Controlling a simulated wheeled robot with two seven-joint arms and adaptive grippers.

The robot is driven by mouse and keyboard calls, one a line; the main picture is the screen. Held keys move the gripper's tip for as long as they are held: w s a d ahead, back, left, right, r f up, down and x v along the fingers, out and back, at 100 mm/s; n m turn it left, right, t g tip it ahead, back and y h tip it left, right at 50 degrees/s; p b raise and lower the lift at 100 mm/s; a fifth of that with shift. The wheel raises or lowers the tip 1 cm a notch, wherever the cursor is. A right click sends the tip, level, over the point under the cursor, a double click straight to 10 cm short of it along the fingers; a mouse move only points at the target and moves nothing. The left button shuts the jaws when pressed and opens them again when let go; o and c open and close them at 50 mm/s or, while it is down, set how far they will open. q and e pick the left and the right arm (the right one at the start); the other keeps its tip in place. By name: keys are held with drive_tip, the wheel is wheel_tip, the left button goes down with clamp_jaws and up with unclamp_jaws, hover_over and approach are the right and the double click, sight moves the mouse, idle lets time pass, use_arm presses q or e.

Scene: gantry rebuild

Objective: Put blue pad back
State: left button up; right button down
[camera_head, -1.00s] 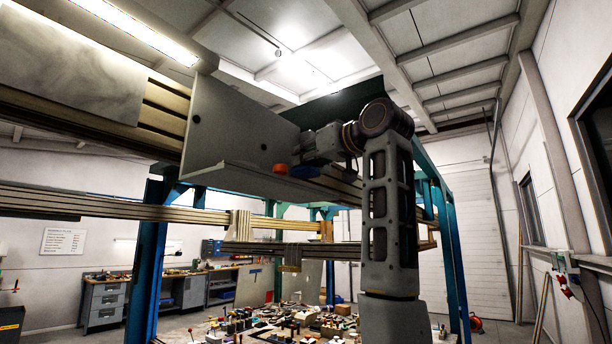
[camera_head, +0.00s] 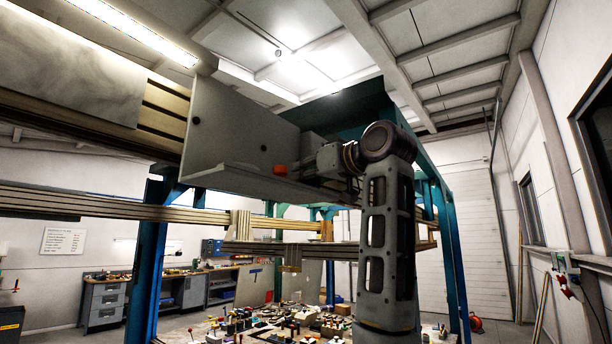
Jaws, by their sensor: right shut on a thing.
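My right gripper (camera_head: 306,170) is at the ledge of the large grey bracket (camera_head: 232,128), with its fingers pointing left and partly lost in the dark. It is shut at the spot where the blue pad showed a second ago. The blue pad itself cannot be made out now; the gripper appears to hide it. My left gripper is not in view.
The bracket hangs on a long aluminium beam (camera_head: 160,122) of the teal gantry frame. A teal post (camera_head: 148,260) stands at left. Lower rails (camera_head: 100,203) cross behind. A table crowded with small parts (camera_head: 275,325) lies below. A workbench (camera_head: 190,285) stands behind.

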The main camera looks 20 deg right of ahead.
drive_tip(key=shift+f, duration=0.4)
drive_tip(key=c, duration=1.2)
unclamp_jaws()
drive_tip(key=shift+r, duration=0.15)
drive_tip(key=shift+s, duration=0.15)
drive_tip(key=b+v, duration=0.4)
drive_tip(key=v, duration=0.8)
drive_tip(key=shift+b, duration=0.35)
